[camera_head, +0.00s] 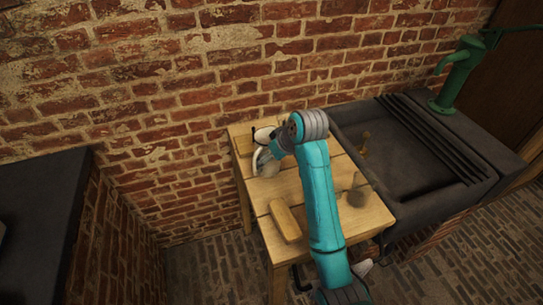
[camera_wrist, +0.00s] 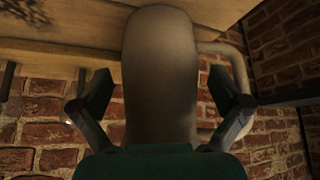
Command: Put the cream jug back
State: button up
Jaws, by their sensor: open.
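The cream jug (camera_wrist: 160,70) fills the middle of the wrist view, with its looped handle (camera_wrist: 240,70) on the right. My gripper (camera_wrist: 162,100) is open, with one dark finger on each side of the jug; a narrow gap shows beside the fingers. In the head view my gripper (camera_head: 268,155) is at the back left of the wooden table (camera_head: 330,190). A pale curved part of the jug (camera_head: 256,163) shows beside it there; my arm hides much of the rest.
A white rounded thing with a dark part (camera_head: 264,134) lies behind my gripper. A wooden block (camera_head: 285,221) lies at the table's front left. A dark sink (camera_head: 410,150) adjoins on the right, with a small brass-coloured object (camera_head: 365,140) near its left side. A brick wall stands behind.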

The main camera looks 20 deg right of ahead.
jog(key=v, duration=0.7)
jog(key=shift+r, duration=0.15)
